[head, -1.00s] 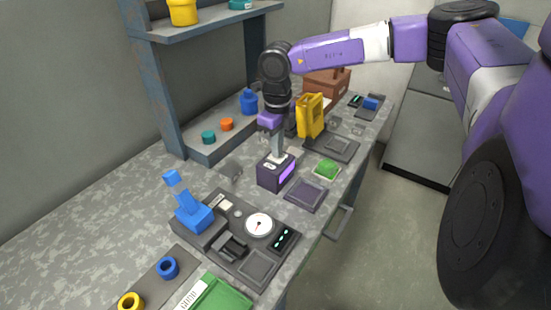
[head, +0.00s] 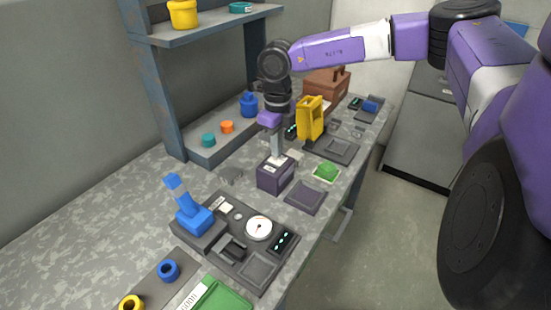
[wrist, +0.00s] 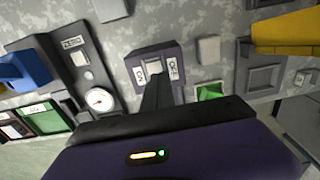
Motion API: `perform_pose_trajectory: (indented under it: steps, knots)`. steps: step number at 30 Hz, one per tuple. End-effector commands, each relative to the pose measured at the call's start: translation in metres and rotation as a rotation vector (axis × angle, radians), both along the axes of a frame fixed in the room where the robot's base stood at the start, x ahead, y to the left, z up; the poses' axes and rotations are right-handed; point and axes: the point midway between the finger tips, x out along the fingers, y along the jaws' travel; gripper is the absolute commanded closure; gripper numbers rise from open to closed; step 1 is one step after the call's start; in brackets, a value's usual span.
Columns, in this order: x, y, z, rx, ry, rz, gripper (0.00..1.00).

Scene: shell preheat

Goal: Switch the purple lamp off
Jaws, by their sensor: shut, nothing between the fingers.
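The purple lamp (head: 272,179) is a dark purple box on the bench, and its front panel is dark now. In the wrist view the lamp (wrist: 141,56) shows a rocker switch (wrist: 154,68) on top between two white labels, one of which seems to read OFF. My gripper (head: 277,156) points down with its fingers shut at the top of the lamp. In the wrist view my gripper (wrist: 155,88) has its tips at the switch; whether they touch it I cannot tell. The fingers hide part of the switch.
A dark square pad (head: 306,197) lies in front of the lamp, with a green block (head: 327,172) beside it. A yellow holder (head: 311,120) stands behind. A station with a dial (head: 258,228) and blue lever (head: 190,211) is at the front left. A shelf post (head: 165,90) rises at left.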

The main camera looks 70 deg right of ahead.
Motion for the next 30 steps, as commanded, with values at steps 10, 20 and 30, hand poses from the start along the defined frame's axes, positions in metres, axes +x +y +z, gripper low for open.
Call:
perform_pose_trajectory:
  steps: [10, 20, 30]
  knots:
    - [0.0, -0.001, 0.028, -0.002, -0.001, 0.0, 1.0]
    - [0.0, 0.0, 0.05, -0.001, 0.0, 0.0, 1.0]
    - [0.0, 0.0, 0.051, -0.001, 0.0, 0.0, 1.0]
